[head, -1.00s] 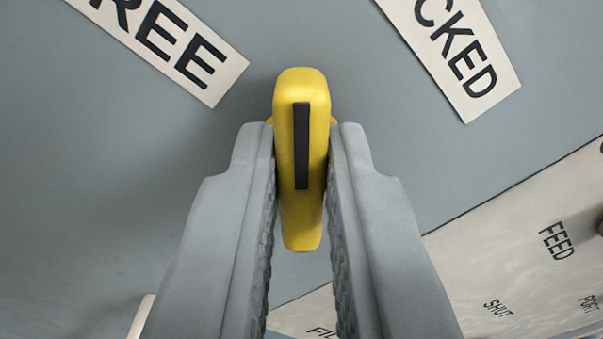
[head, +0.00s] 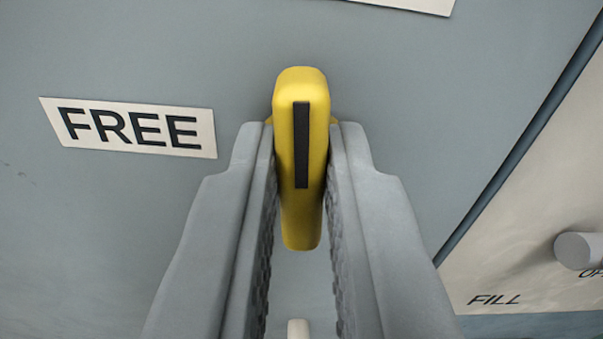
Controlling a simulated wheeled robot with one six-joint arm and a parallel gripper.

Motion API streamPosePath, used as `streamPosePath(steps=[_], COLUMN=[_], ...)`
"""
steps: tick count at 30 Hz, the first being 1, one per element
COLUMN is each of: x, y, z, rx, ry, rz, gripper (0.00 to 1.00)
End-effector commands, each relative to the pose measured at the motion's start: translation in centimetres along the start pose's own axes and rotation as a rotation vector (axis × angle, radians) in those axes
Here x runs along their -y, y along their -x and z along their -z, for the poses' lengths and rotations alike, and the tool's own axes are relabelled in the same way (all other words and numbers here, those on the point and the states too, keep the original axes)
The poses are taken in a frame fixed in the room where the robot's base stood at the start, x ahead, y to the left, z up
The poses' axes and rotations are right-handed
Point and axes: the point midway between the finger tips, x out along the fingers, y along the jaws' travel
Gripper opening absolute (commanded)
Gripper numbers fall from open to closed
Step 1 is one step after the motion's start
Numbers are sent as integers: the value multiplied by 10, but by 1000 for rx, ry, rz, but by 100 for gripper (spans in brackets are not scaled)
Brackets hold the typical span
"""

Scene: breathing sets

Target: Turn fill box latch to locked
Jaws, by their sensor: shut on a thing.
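The yellow latch (head: 300,222) with a black pointer line stands out from the grey box face (head: 400,70). My gripper (head: 301,150) is shut on the latch, one finger on each side. The pointer line points up in the picture. The FREE label (head: 127,127) is to the left of the latch, almost level. A pale label (head: 405,4) is cut off by the top edge, a little right of the pointer's direction, and its lettering is out of view.
At the lower right is a pale panel (head: 500,270) marked FILL, with a grey round knob (head: 578,250). A dark seam separates it from the grey face. A small pale rounded piece (head: 298,329) shows at the bottom between my fingers.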

Motion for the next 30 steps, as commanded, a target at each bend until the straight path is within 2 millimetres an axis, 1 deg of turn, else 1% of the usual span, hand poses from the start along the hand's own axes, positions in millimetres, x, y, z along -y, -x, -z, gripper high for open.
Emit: streamPosePath(steps=[7, 20, 21, 24, 30], x=[0, 0, 0, 0, 0], y=[0, 0, 0, 0, 0], z=[-1, -1, -1, 0, 0], rx=[1, 1, 1, 1, 1], ry=[-62, -72, -72, -72, -72], rz=[0, 0, 0, 0, 0], gripper=[0, 0, 16, 34, 34])
